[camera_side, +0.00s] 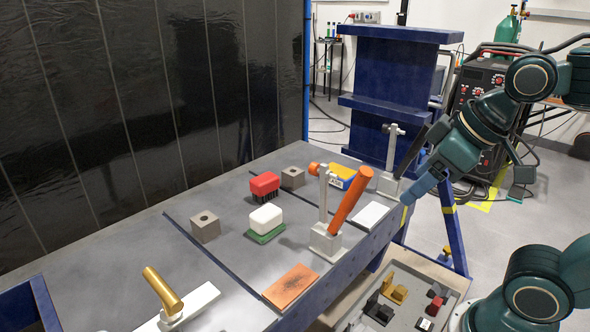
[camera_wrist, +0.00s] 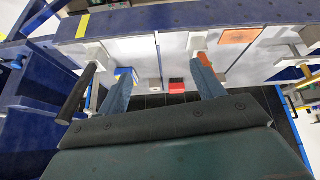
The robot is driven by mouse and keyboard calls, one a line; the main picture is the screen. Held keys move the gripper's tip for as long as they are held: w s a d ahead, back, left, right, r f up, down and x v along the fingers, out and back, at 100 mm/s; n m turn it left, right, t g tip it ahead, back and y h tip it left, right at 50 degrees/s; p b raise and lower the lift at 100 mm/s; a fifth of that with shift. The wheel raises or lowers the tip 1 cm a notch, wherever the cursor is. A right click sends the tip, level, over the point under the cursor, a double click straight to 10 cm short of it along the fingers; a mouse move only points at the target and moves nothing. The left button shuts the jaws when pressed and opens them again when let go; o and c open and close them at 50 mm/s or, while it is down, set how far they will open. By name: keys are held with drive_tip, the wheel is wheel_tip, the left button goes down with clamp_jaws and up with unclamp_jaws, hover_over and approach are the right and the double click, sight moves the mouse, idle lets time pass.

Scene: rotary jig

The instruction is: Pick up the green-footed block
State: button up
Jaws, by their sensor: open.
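The green-footed block (camera_side: 266,217) has a white rounded top and a flat green base. It sits upright on the grey table in the side view, left of the orange-handled clamp. In the wrist view I cannot make it out; my right finger may hide it. My gripper (camera_side: 411,195) is off the right edge of the table in the side view, well away from the block. In the wrist view my gripper (camera_wrist: 160,72) shows two blue-grey fingers spread wide with nothing held between them.
The orange-handled clamp (camera_side: 349,204) stands between my gripper and the block. A red brush-like block (camera_side: 265,186), two grey cubes with holes, a blue-yellow box (camera_side: 339,173) and a black-handled clamp stand nearby. Orange (camera_side: 290,287) and white plates lie along the front edge.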

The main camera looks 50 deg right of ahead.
drive_tip(key=w+a+r+n+t, duration=0.1)
drive_tip(key=w+a+r+n, duration=0.1)
drive_tip(key=w+r+n, duration=0.3)
drive_tip(key=w+a+r+n+t, duration=0.1)
drive_tip(key=w+a+n, duration=0.15)
drive_tip(key=w, duration=0.45)
drive_tip(key=n+g+y, duration=0.3)
drive_tip(key=n+y, duration=0.1)
drive_tip(key=n, duration=0.4)
hover_over(269, 209)
drive_tip(key=d+f+g, duration=0.4)
drive_tip(key=f+g, duration=0.1)
drive_tip(key=shift+d+f+n, duration=0.35)
drive_tip(key=shift+d+n, duration=0.05)
drive_tip(key=shift+n, duration=0.05)
drive_tip(key=shift+a+f, duration=0.1)
drive_tip(key=shift+f, duration=0.05)
drive_tip(key=shift+x, duration=4.15)
drive_tip(key=shift+a, duration=0.1)
drive_tip(key=shift+x, duration=2.6)
